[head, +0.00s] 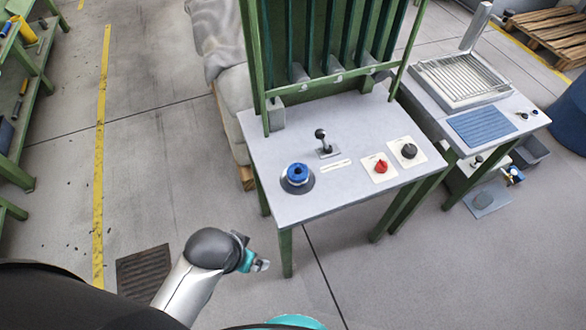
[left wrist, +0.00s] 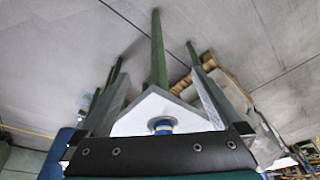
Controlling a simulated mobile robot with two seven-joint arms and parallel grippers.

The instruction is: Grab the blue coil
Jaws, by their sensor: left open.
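The blue coil (head: 297,172) sits on a dark round base near the front left of the grey tabletop (head: 245,138) of a green-framed machine. It also shows in the left wrist view (left wrist: 161,126), low in the middle between the fingers and partly hidden by the gripper body. My left gripper (head: 259,265) is below and left of the table's front edge in the head view, apart from the coil. In the left wrist view its fingers (left wrist: 160,75) are spread with nothing held between them. My right gripper is in neither view.
A black lever (head: 322,140), a red knob (head: 380,167) and a black knob (head: 408,151) stand on the same tabletop. Green bars (head: 330,40) rise behind. A second table with a blue pad (head: 482,126) is at right.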

